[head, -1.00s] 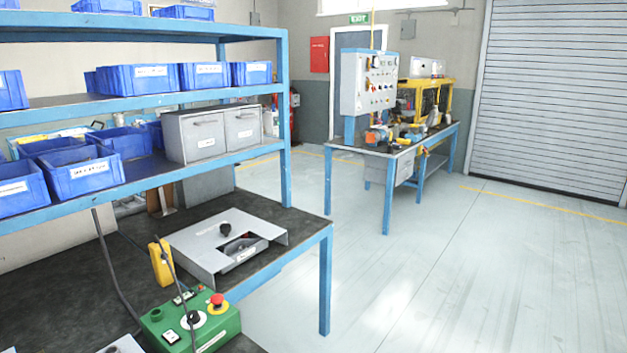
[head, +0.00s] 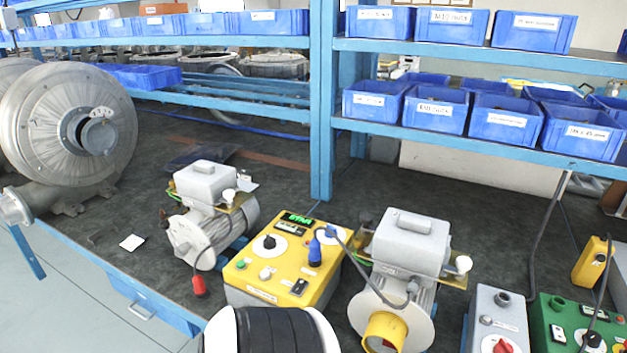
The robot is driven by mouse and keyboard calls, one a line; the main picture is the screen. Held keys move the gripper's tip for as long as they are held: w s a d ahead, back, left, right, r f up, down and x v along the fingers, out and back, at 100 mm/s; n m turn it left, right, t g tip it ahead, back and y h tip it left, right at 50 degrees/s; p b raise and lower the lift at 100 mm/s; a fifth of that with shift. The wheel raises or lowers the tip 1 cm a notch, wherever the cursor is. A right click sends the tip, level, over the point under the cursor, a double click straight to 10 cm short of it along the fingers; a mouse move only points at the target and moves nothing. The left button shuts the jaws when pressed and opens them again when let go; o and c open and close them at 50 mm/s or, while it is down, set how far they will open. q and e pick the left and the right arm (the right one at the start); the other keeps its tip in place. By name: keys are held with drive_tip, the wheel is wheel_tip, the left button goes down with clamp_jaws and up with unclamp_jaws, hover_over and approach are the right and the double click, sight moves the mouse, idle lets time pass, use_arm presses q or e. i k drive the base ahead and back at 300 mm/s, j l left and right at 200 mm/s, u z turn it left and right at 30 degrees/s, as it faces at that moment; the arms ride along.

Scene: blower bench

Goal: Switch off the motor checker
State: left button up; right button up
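A yellow control box (head: 243,272) stands on the dark bench at lower centre in the head view; it looks like the motor checker. Its top has a lit green display (head: 298,219) reading "STAR", a black knob (head: 269,242) on a white dial, a blue plug (head: 315,252) with a cable, small buttons and a black rocker switch (head: 299,287). The rocker's position is too small to tell. A black and white part, likely of my arm, rises at the bottom edge in front of the box. Neither of my grippers is in view.
Grey motors stand left (head: 195,239) and right (head: 391,285) of the yellow box. A grey box (head: 482,322) and a green box (head: 545,320) stand at lower right. A large blower (head: 60,125) is at left. Shelves with blue bins (head: 435,110) overhang the bench's back.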

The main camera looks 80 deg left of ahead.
sight(299, 287)
drive_tip(key=u, duration=2.55)
